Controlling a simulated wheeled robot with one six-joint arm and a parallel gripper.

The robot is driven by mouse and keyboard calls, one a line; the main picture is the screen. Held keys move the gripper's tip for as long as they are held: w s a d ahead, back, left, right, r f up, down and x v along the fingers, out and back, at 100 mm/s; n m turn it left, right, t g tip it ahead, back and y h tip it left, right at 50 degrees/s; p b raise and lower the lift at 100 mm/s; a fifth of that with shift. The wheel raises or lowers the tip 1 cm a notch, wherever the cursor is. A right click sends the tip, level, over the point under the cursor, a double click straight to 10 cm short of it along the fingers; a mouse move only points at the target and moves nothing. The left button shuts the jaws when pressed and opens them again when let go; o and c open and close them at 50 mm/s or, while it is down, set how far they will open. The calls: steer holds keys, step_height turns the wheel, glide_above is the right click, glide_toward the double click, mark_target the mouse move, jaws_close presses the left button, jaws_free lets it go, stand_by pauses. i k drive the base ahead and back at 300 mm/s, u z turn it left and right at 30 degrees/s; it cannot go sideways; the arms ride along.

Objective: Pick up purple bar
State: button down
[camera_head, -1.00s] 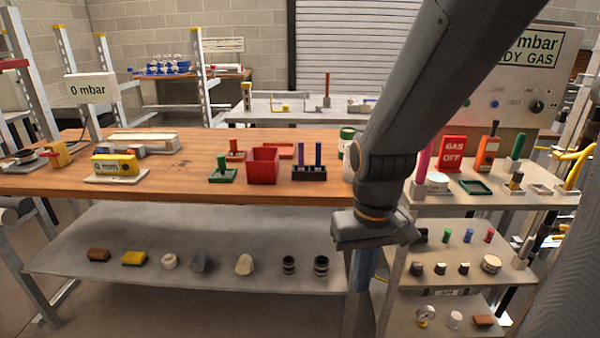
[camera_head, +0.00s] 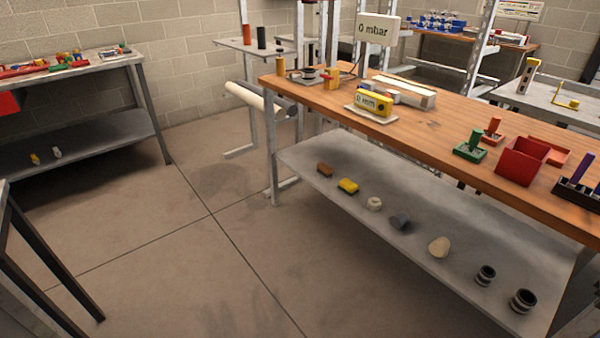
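A purple upright bar (camera_head: 581,168) stands in a black holder (camera_head: 570,196) on the wooden bench at the far right of the head view. The right end of the holder is cut off by the picture's edge. My gripper and arm are out of view, so I cannot see where the gripper is relative to the bar.
The wooden bench (camera_head: 440,117) carries a red bin (camera_head: 522,161), a green holder (camera_head: 470,147) and a yellow gauge (camera_head: 373,103). Its lower shelf (camera_head: 395,200) holds several small items. Another bench (camera_head: 80,72) stands at left. The floor (camera_head: 190,230) between is clear.

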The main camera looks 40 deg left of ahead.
mark_target(590, 156)
steer(key=u, duration=2)
steer(key=i, duration=0.7)
steer(key=z, duration=2.5)
